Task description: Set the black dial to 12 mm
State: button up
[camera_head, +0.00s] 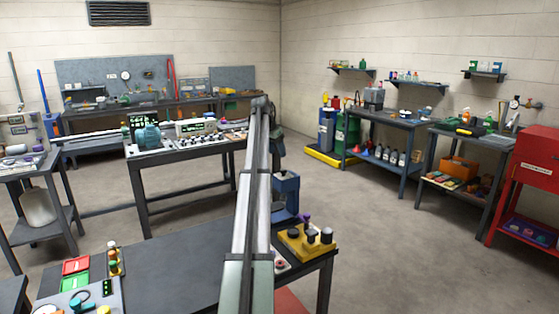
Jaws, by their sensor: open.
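A yellow block (300,250) with several dark round knobs sits at the right end of the near dark workbench (170,277). One black knob (327,235) stands at its right end. A purple knob (305,218) shows at its back. I cannot tell which dark knob is the black dial, and no mm scale is readable. My long arm rises through the middle of the view and covers part of the bench. Its far end bends down behind the arm links. My gripper's fingertips cannot be made out.
A blue press-like machine (286,194) stands behind the yellow block. A grey control panel (95,297) and red and green bins (76,266) lie at the bench's left. The bench middle is clear. A red cabinet (535,165) stands far right, with open floor between.

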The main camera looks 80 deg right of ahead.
jog(key=shift+v, duration=2.1)
